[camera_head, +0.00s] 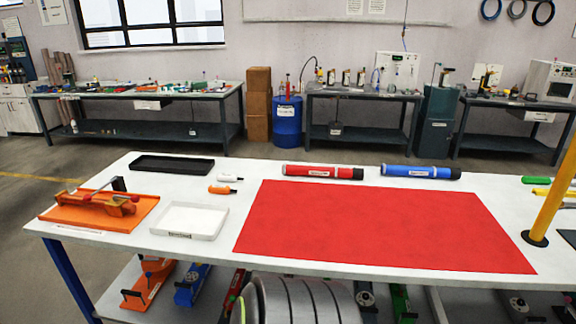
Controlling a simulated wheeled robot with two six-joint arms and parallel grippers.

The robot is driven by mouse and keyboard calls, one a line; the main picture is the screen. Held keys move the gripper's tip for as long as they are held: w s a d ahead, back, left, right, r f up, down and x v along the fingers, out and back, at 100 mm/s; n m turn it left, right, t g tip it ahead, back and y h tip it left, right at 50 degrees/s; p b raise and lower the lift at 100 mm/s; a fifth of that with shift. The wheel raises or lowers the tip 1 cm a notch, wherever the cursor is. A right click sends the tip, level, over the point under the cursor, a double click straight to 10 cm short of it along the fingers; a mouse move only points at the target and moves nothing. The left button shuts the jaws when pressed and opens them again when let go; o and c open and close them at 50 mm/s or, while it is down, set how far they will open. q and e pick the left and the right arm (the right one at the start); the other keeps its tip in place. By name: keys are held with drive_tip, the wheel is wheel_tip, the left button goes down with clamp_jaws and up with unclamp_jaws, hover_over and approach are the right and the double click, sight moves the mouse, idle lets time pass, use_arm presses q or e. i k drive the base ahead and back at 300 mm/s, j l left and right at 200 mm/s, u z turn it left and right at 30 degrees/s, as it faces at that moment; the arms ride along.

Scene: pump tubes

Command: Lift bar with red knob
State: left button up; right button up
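An orange clamp-like device (108,203) rests on an orange base plate (92,219) at the left end of the white table. A black upright block (118,184) stands by the bar's right end. The bar is small in view, and I cannot tell exactly how it joins the device. Neither of my grippers is in view.
A white tray (189,222) sits right of the device, a black tray (172,164) behind it. A red mat (375,226) covers the table's middle. A red tube (322,171) and a blue tube (420,172) lie behind the mat. A yellow post (557,190) stands at right.

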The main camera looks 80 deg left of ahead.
sight(88, 198)
drive_tip(key=i+l+u, duration=0.1)
drive_tip(key=u, duration=1.7)
